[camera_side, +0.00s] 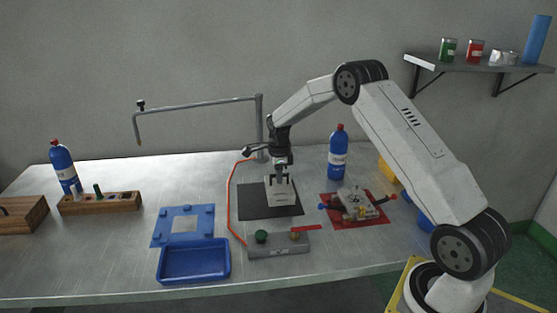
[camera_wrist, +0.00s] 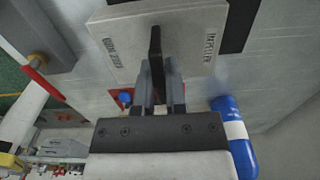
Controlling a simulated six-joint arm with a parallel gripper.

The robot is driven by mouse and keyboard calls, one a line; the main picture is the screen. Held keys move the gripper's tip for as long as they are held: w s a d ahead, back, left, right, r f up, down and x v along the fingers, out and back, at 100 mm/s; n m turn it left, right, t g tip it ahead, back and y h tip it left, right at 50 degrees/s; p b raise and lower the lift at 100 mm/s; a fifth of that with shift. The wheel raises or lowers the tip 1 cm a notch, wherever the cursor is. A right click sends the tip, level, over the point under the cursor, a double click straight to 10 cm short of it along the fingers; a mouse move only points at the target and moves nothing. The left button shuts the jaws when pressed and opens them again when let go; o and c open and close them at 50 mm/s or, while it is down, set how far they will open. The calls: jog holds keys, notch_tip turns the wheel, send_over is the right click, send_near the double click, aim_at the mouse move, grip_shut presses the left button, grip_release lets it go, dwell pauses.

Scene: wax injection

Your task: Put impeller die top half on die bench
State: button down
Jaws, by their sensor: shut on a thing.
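The impeller die top half is a light grey block (camera_side: 281,192) with a dark upright handle. In the wrist view its lettered top plate (camera_wrist: 190,32) fills the upper middle. My gripper (camera_side: 282,170) points down and is shut on the handle; the fingers also show in the wrist view (camera_wrist: 156,78). The block is over the black mat (camera_side: 252,207); I cannot tell whether it touches the mat. Which surface is the die bench is not marked. A metal die part with blue and red knobs (camera_side: 355,203) sits on the red mat (camera_side: 362,222) to the right.
A grey control box (camera_side: 278,245) with a green knob and red lever stands in front. A blue tray (camera_side: 195,262) is front left. A blue bottle (camera_side: 338,155) stands behind the red mat. A pipe frame (camera_side: 200,106) rises behind.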

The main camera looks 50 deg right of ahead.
jog(key=shift+w, duration=0.15)
jog(key=shift+w+d+f, duration=0.1)
jog(key=shift+w+f, duration=0.1)
jog(key=shift+f, duration=1.55)
jog(key=shift+f, duration=0.15)
jog(key=c, duration=0.7)
grip_release()
jog(key=shift+f, duration=0.1)
notch_tip(320, 180, up, 12)
jog(key=shift+r, duration=0.2)
jog(key=shift+s, duration=0.1)
